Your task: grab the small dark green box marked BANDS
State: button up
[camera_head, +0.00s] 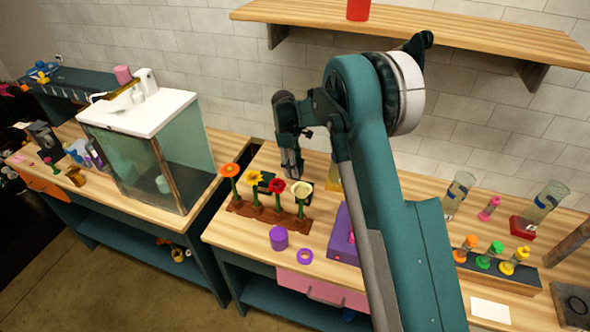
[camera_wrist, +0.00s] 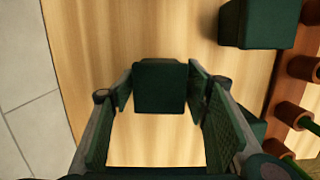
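In the wrist view a small dark green box (camera_wrist: 160,87) sits on the wooden top between the two fingers of my gripper (camera_wrist: 160,95). A narrow gap shows on each side of it, so the gripper is open. No lettering shows on the box, so I cannot tell if it reads BANDS. A second dark green box (camera_wrist: 262,22) stands at the upper right, apart from the fingers. In the head view my gripper (camera_head: 291,172) points down behind the flower row, near small dark green boxes (camera_head: 270,181); I cannot tell which box it surrounds there.
A brown flower rack (camera_head: 268,215) with several flowers stands in front of the boxes. A purple cylinder (camera_head: 278,238), a purple ring (camera_head: 305,255) and a purple box (camera_head: 340,236) stand nearer the front edge. A glass tank (camera_head: 182,168) is on the left bench.

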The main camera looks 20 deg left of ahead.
jog(key=c, duration=0.6)
jog(key=shift+r, duration=0.1)
jog(key=shift+c, duration=0.2)
jog(key=shift+r, duration=4.95)
